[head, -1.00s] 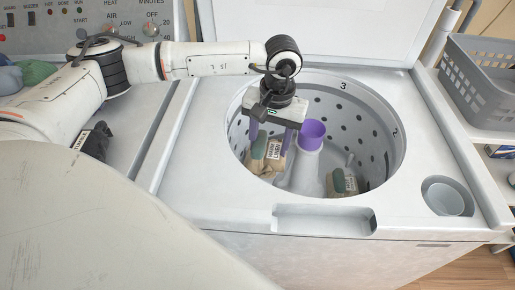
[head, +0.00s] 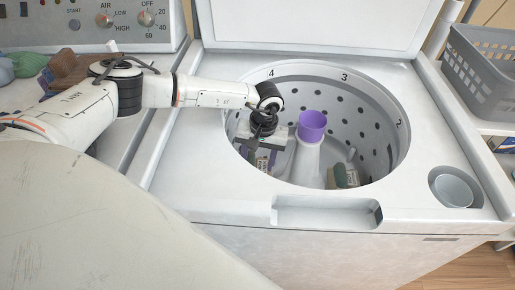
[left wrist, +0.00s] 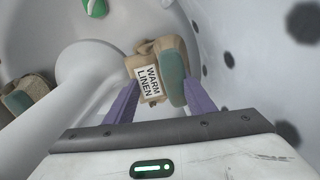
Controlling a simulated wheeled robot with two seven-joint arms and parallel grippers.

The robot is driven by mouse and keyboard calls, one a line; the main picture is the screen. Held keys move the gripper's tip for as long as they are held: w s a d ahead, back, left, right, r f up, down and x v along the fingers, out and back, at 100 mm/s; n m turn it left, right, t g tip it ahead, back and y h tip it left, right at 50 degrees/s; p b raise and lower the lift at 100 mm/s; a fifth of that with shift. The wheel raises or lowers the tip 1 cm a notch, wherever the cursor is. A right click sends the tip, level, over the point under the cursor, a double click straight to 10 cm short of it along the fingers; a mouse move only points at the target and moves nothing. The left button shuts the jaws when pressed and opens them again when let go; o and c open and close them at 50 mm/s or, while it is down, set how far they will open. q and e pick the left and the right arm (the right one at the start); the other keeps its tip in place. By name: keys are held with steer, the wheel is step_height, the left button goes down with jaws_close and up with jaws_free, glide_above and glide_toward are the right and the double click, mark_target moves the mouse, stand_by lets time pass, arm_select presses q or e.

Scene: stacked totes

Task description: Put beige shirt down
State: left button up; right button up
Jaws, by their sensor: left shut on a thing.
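The beige shirt (left wrist: 168,44) is a folded bundle with a white "WARM LINEN" label and a teal-green patch at its right. In the left wrist view it sits between the purple fingers of my left gripper (left wrist: 160,90), which is shut on it. In the head view my left gripper (head: 263,158) reaches down into the washer drum (head: 365,110), left of the white central post. The shirt is mostly hidden there by the gripper and the drum's rim. I cannot tell whether it touches the drum floor. My right gripper is not in view.
A white post with a purple cup top (head: 312,126) stands mid-drum. Another beige-and-green bundle (head: 343,175) lies right of it. A green item (left wrist: 96,7) shows at the top of the wrist view. A grey basket (head: 485,75) stands at right; folded clothes (head: 68,72) lie at left.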

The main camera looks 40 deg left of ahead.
mark_target(261, 167)
arm_select(q)
steer(key=shift+f, duration=0.2)
steer(key=shift+f, duration=0.15)
steer(key=shift+f+b, duration=0.5)
steer(key=shift+b, duration=0.1)
steer(key=o, duration=1.8)
steer(key=shift+r+p, duration=0.5)
steer(key=r, duration=0.8)
steer(key=d+r, duration=0.1)
steer(key=r, duration=0.3)
steer(key=shift+w+r, duration=0.15)
steer(key=shift+w, duration=0.1)
